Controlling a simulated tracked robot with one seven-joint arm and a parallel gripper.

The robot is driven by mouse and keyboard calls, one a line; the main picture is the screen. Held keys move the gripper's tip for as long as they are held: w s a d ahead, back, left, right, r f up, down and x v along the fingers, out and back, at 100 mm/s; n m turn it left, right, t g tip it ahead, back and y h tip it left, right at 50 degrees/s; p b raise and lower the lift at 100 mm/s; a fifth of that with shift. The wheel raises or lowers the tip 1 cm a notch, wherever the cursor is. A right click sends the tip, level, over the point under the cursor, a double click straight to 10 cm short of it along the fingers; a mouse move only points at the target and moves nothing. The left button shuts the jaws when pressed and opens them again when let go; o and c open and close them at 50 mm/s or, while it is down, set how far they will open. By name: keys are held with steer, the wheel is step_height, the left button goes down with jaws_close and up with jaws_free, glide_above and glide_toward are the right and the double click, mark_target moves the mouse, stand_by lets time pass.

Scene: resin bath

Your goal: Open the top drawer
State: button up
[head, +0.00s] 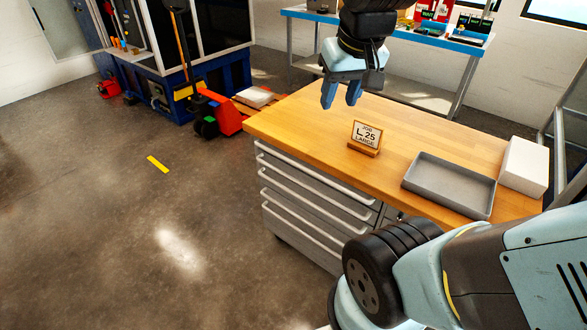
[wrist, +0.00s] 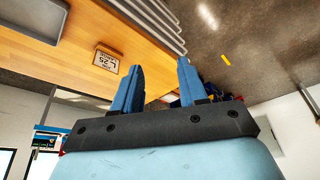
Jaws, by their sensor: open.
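A grey drawer cabinet with a wooden top (head: 440,128) stands in the middle of the head view. Its front has several drawers with long light handles. The top drawer (head: 300,168) is the uppermost one, just under the wooden top, and looks shut. In the wrist view the drawer handles (wrist: 155,18) show at the top, upside down. My gripper (head: 341,95) is above the back left part of the wooden top, fingers pointing down, apart from the drawers. Its two blue fingers are spread with nothing between them, as the wrist view (wrist: 158,80) also shows.
On the wooden top are a job sign (head: 366,135), a grey tray (head: 450,184) and a white box (head: 524,165). A red pallet jack (head: 218,112) stands beyond the cabinet's left end. The floor (head: 150,230) before the drawers is clear.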

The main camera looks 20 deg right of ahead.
steer(key=w+a+f+m+g+h, duration=0.1)
steer(key=w+a+f+g+h, duration=0.2)
steer(key=w+f, duration=0.5)
steer(key=w+a+f+g+h, duration=0.2)
steer(key=w+f+g, duration=0.2)
steer(key=w+f, duration=0.45)
steer(key=w+a+f+n+t+h, duration=0.1)
steer(key=w+a+f+t+h, duration=0.15)
steer(key=f+h, duration=0.45)
steer(key=w+a+f+n+t+h, duration=0.1)
steer(key=a+f+t+h, duration=0.15)
steer(key=f, duration=0.85)
steer(key=w+a+f+n+t+h, duration=0.1)
steer(key=w+a+f+t+h, duration=0.15)
steer(key=f+h, duration=0.45)
steer(key=w+d+y, duration=0.1)
steer(key=d+y, duration=0.1)
steer(key=d, duration=1)
steer(key=shift+w+d+r+g, duration=0.35)
steer(key=shift+r, duration=0.05)
steer(key=shift+c, duration=0.2)
jaws_close()
